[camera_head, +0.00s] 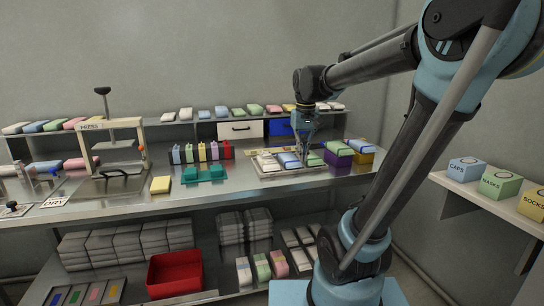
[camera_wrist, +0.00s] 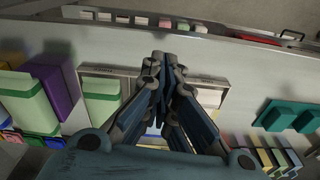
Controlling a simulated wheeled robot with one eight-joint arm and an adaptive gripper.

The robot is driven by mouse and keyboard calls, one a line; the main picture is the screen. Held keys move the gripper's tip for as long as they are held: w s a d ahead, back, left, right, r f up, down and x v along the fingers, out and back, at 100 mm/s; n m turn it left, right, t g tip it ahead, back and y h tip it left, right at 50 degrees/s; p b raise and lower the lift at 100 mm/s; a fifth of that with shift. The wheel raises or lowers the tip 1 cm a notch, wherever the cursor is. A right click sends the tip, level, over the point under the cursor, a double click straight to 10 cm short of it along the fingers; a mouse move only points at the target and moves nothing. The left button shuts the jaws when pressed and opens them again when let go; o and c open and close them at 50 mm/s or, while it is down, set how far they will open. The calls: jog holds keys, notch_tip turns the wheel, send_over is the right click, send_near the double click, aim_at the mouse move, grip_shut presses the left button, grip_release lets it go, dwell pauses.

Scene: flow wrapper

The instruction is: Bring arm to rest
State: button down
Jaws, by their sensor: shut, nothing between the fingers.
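My gripper (camera_head: 305,146) is shut and empty, pointing down above the tray (camera_head: 262,174) at the right part of the steel bench. In the wrist view my gripper (camera_wrist: 163,56) has its fingertips together, with nothing between them. The tray, whose rim also shows in the wrist view (camera_wrist: 112,71), holds white, blue and green wrapped packs. The gripper hides part of the tray. In the head view I cannot tell whether the fingertips touch the packs. My arm reaches in from the right, bent at the elbow, over the bench.
Purple and yellow bins (camera_head: 338,157) with packs stand right of the tray. Teal holders (camera_head: 205,174) and a row of coloured boxes (camera_head: 202,152) lie to its left, then a press (camera_head: 113,155). A raised shelf with packs runs behind. A wall shelf (camera_head: 484,203) holds labelled boxes at right.

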jog(key=s+d+f, duration=0.2)
jog(key=s+f, duration=0.3)
jog(key=s, duration=0.1)
jog(key=s+d+f+m, duration=0.1)
jog(key=s+d+f, duration=0.2)
jog(key=s+f, duration=0.3)
jog(key=s+d+f+t, duration=0.1)
jog(key=s+d+f, duration=0.2)
jog(key=s+f, duration=0.2)
jog(key=shift+s+d+f+m, duration=0.25)
jog(key=shift+s+f+m, duration=0.15)
jog(key=shift+w+f, duration=0.2)
jog(key=shift+w, duration=0.25)
